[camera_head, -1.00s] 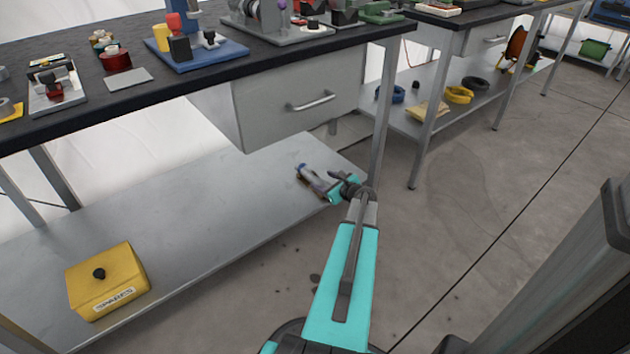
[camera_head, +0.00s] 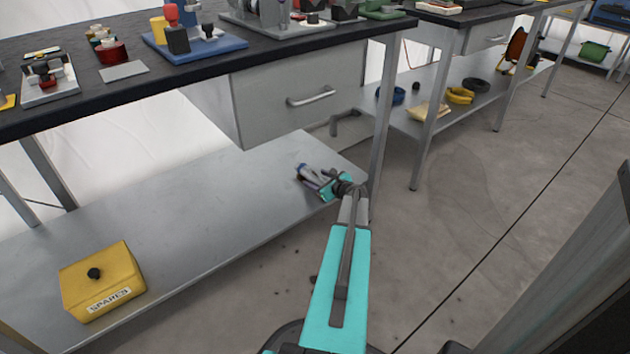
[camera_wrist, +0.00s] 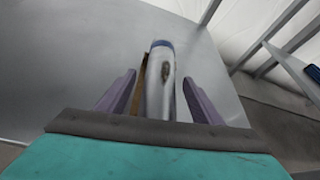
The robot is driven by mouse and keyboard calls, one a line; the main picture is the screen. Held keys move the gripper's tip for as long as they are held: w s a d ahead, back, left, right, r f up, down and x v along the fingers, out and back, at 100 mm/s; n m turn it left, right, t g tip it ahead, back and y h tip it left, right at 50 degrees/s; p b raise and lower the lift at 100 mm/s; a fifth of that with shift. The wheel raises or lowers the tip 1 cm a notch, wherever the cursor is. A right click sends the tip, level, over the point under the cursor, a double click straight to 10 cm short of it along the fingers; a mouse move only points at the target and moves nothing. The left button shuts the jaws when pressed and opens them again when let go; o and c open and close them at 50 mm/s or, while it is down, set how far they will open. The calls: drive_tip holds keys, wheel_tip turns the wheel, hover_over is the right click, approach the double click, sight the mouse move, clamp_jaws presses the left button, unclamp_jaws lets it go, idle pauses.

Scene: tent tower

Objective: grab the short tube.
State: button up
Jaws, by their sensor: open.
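The short tube (camera_wrist: 159,85) is a silvery tube with a blue band at its far end. In the wrist view it lies lengthwise between the two purple fingers of my gripper (camera_wrist: 160,95), with space on either side. A brown strip shows along its left side; I cannot tell what it is. The near end of the tube is hidden behind my gripper's body. In the head view the tube (camera_head: 304,169) lies at the right end of the lower shelf (camera_head: 190,215), and my open gripper (camera_head: 313,180) is right at it, partly covering it.
A yellow box labelled SPARES (camera_head: 103,283) stands at the shelf's left. The middle of the shelf is clear.

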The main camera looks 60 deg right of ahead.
sight(318, 178)
drive_tip(key=c, duration=1.4)
drive_tip(key=shift+r, duration=0.1)
drive_tip(key=shift+r+p, duration=1.2)
drive_tip(key=shift+r, duration=0.5)
drive_tip(key=shift+s+a+r, duration=0.1)
drive_tip(key=shift+a+r, duration=0.05)
drive_tip(key=shift+a, duration=0.15)
drive_tip(key=s+a+p, duration=0.1)
drive_tip(key=s+a, duration=0.1)
drive_tip(key=a, duration=0.2)
drive_tip(key=s+a+p, duration=0.1)
drive_tip(key=s+a, duration=0.1)
drive_tip(key=a, duration=0.3)
drive_tip(key=s+a+r+p, duration=0.1)
drive_tip(key=s+a, duration=0.1)
drive_tip(key=a, duration=0.3)
drive_tip(key=shift+s+p, duration=0.2)
drive_tip(key=shift+p, duration=0.2)
